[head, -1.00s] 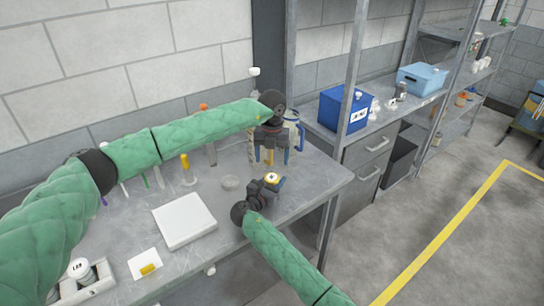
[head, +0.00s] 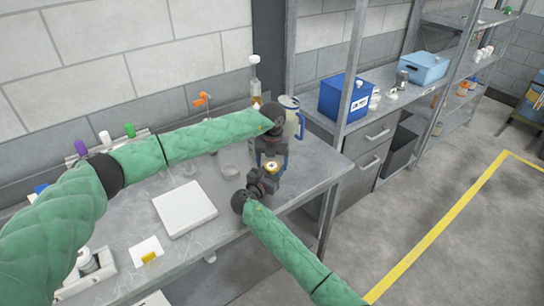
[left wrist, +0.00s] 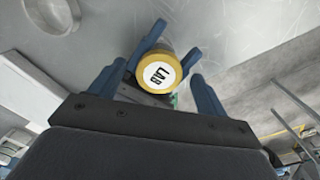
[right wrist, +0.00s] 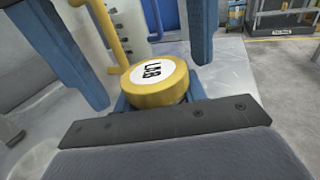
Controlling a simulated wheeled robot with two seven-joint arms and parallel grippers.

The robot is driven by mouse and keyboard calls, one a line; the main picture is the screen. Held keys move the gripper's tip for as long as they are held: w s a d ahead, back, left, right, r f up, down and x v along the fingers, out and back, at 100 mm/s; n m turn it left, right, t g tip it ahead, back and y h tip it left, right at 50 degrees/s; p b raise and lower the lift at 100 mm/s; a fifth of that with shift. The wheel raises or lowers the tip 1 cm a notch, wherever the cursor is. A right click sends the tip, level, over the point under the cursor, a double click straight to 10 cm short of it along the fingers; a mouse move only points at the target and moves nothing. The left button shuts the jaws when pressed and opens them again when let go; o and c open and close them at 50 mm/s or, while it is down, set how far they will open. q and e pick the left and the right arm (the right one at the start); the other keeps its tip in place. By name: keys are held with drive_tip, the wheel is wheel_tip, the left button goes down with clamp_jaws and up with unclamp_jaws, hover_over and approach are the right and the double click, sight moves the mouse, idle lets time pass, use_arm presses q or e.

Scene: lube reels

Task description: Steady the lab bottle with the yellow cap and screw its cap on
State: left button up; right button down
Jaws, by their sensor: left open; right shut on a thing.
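The cap shows face-on in the left wrist view (left wrist: 157,74) and from above in the right wrist view (right wrist: 157,80). My right gripper (head: 266,178) is shut on the bottle, its blue fingers just below the cap. My left gripper (head: 270,158) is open and pointing down above the cap. Its two blue fingers (right wrist: 146,70) are apart on either side of the cap, with no contact visible.
A white square plate (head: 185,208) and a clear dish (head: 230,170) lie left of the grippers. A white jug with a blue handle (head: 292,120) and a tall bottle (head: 254,80) stand behind my left gripper. A blue box (head: 345,98) is on the neighbouring bench.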

use_arm(q)
drive_tip(key=c, duration=1)
drive_tip(key=m, duration=0.5)
drive_tip(key=shift+m, duration=0.3)
drive_tip(key=m, duration=0.4)
drive_tip(key=shift+m, duration=0.3)
drive_tip(key=o, duration=1.1)
drive_tip(key=shift+f, duration=0.1)
drive_tip(key=shift+c, duration=0.2)
drive_tip(key=shift+r, duration=2.3)
drive_tip(key=shift+c, duration=0.3)
